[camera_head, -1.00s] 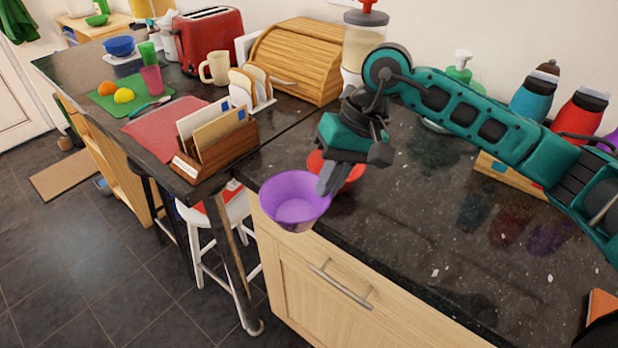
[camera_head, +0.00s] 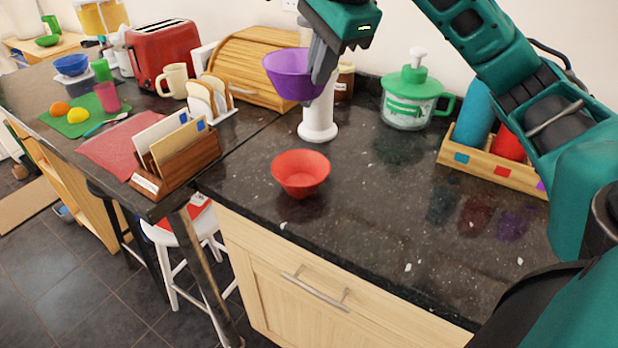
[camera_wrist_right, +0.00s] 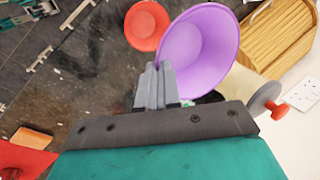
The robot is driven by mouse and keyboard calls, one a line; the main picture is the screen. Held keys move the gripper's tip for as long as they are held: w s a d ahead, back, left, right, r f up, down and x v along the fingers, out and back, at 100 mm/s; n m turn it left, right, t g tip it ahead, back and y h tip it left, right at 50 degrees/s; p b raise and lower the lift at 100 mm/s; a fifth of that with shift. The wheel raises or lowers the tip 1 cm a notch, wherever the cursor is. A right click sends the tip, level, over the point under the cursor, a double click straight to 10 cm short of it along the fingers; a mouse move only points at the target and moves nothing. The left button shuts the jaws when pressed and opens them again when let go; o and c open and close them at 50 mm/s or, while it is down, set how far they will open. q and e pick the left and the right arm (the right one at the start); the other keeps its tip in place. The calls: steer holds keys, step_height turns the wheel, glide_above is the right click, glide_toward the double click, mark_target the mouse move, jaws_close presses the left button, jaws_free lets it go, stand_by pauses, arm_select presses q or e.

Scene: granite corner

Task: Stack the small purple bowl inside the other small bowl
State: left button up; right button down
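The small purple bowl (camera_head: 288,76) is held in the air by my right gripper (camera_head: 318,62), above and beyond the red bowl in the head view. My right gripper is shut on the bowl's rim, as the right wrist view also shows, with the fingers (camera_wrist_right: 154,84) at the edge of the purple bowl (camera_wrist_right: 198,50). The small red bowl (camera_head: 300,174) stands upright on the dark granite counter near its front edge and looks empty. It also shows in the right wrist view (camera_wrist_right: 146,26), partly behind the purple bowl. My left gripper is in neither view.
A white-based dispenser (camera_head: 318,122) stands behind the red bowl. A green-lidded jar (camera_head: 412,98) and a wooden crate with bottles (camera_head: 490,172) are at the right. A letter holder (camera_head: 178,160) and bread box (camera_head: 262,66) are at the left. The counter right of the red bowl is clear.

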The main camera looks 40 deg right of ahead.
steer(key=shift+f+b, duration=1.3)
steer(key=shift+f, duration=8.05)
